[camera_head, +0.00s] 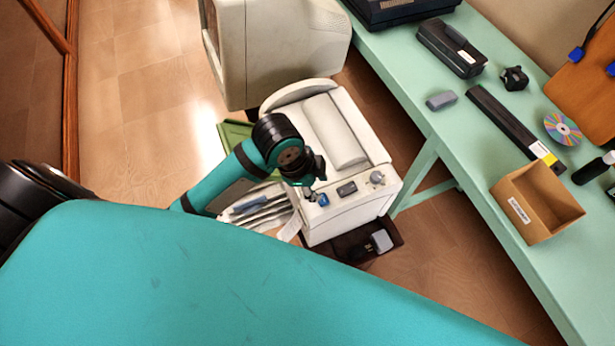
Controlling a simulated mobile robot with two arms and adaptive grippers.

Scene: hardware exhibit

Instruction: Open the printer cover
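The white printer (352,205) stands low in the middle of the view, with small dark and blue controls and a knob along its front top edge. Its cover (335,130), a pale top with a long raised panel, looks closed and lies flat. My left arm comes in from the left over the printer's left side. My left gripper (315,178) is dark and points down over the left front part of the printer top, close to the blue control. Its fingers are small and partly hidden by the wrist, so I cannot tell open from shut or touching from apart. My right gripper is out of view.
A beige monitor (290,48) stands behind the printer. A green table (440,120) runs along the right, holding a cardboard box (523,215), a disc (562,129) and black devices. A dark tray (345,246) lies at the printer's front. Wooden floor is open at left.

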